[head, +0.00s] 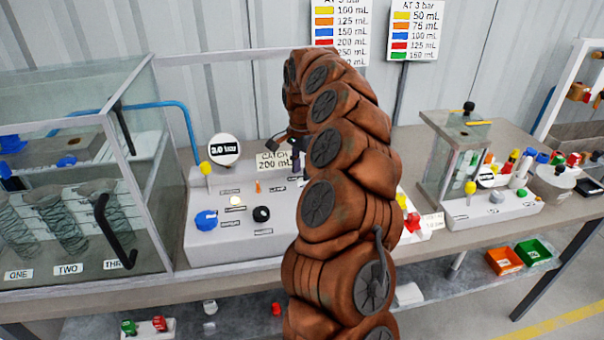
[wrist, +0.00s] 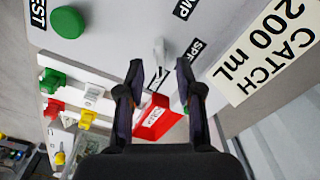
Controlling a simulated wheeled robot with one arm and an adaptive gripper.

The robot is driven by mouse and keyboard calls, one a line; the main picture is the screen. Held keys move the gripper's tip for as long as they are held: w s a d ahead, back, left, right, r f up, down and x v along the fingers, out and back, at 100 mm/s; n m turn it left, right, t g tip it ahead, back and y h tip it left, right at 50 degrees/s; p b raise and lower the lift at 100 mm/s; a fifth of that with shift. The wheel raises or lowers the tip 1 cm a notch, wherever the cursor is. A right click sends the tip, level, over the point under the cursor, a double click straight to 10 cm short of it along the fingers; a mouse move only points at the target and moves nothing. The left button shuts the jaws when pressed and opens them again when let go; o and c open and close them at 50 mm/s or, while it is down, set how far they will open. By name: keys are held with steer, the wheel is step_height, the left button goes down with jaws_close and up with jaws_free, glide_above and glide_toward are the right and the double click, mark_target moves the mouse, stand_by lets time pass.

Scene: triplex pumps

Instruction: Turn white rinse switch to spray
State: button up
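The white rinse switch (wrist: 159,50) is a small white lever on the grey panel in the wrist view. A label beginning "SP" (wrist: 194,48) is beside it on the right, partly hidden by a finger. My gripper (wrist: 159,66) is open, with its two dark fingertips apart on either side of the line to the lever. The lever shows in the gap just beyond the tips; I cannot tell whether either finger touches it. In the head view my gripper (head: 297,150) is over the grey panel (head: 213,252), mostly behind my arm, and I cannot make out the switch.
A green button (wrist: 67,22) and a "CATCH 200 mL" sign (wrist: 268,45) flank the switch. In the head view, a blue knob (head: 206,220), a black knob (head: 261,214) and a glass tank (head: 125,75) stand left of my arm.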

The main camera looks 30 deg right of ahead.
mark_target(302, 182)
steer(key=shift+f, duration=1.3)
jaws_close()
